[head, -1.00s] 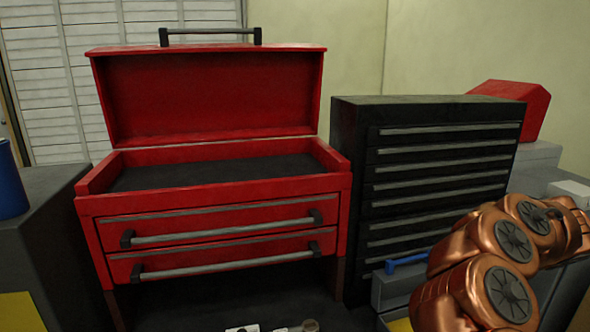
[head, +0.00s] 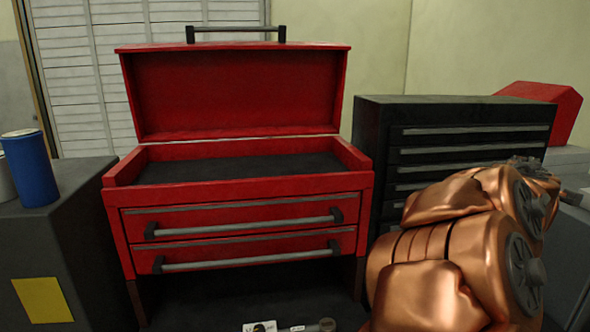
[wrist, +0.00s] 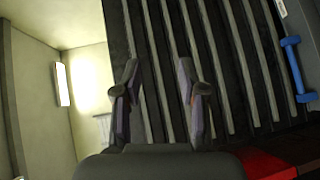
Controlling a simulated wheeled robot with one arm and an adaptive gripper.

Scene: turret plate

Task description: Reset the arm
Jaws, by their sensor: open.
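My gripper (wrist: 160,88) shows in the wrist view with its two fingers apart and nothing between them. It faces the black drawer cabinet (wrist: 225,60), whose grey drawer strips run steeply down the picture. In the head view my copper-coloured arm (head: 455,260) is folded at the lower right, in front of the black drawer cabinet (head: 470,120). The gripper itself cannot be made out in the head view.
A red toolbox (head: 240,190) with its lid up stands at the centre, its tray empty and two drawers shut. A blue cylinder (head: 30,168) stands on a dark block at left. A red box (head: 560,105) is at the right. Small items lie below the toolbox.

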